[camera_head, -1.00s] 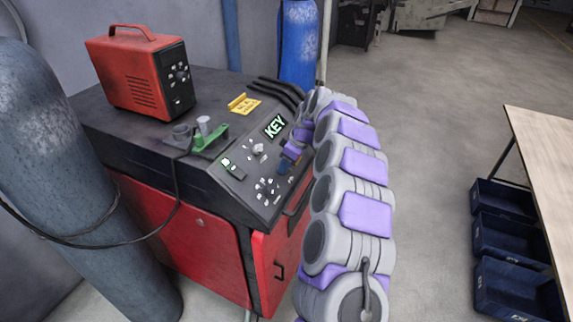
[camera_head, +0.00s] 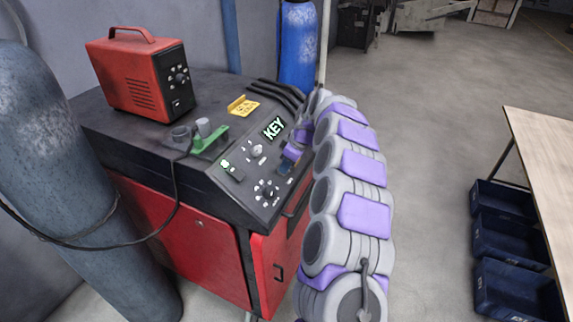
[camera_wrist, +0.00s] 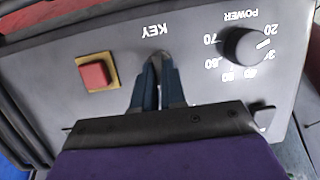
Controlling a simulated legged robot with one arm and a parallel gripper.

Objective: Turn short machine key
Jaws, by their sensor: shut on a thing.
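The short machine key (camera_wrist: 158,61) is mostly hidden between my fingertips in the wrist view. Only a small grey bit shows there, just below the white KEY label (camera_wrist: 156,29). My gripper (camera_wrist: 158,70) is shut on it, with its two dark blue fingers close together at the panel face.
In the wrist view a red button (camera_wrist: 95,75) on a yellow plate is left of my fingers, and a black POWER knob (camera_wrist: 243,46) is right. A red unit (camera_head: 140,75) stands on the cabinet.

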